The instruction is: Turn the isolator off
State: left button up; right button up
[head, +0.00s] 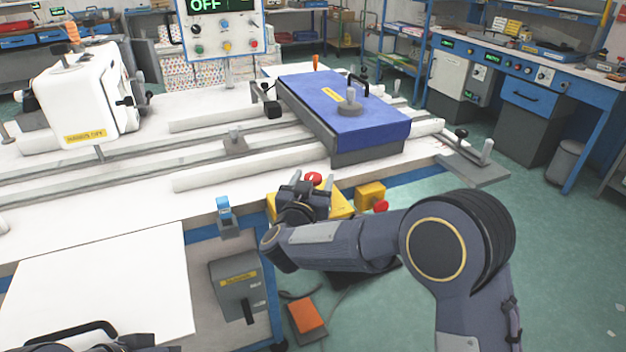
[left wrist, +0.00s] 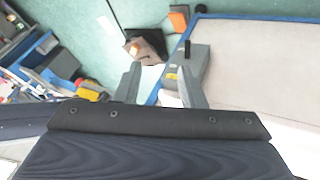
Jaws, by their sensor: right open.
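The isolator looks to be the grey box (head: 238,290) with a yellow label and a black lever (head: 249,309) pointing down, mounted below the white table near its front corner. The label is too small to read. In the left wrist view a grey box with a black handle (left wrist: 196,66) lies near the right fingertip; I cannot tell if they touch. My left gripper (left wrist: 160,70) has its fingers apart with nothing between them; its fingers are out of the head view. My right gripper (head: 305,187) is open, in front of a yellow box with a red button (head: 313,178).
A second yellow box (head: 370,194) with a red button sits at the table edge. A blue rocker switch (head: 223,208) is above the grey box. An orange pedal (head: 306,315) is on the floor. The panel display (head: 222,5) reads OFF. A white board (head: 100,290) lies front left.

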jog(key=v, duration=0.7)
jog(key=shift+s, duration=0.2)
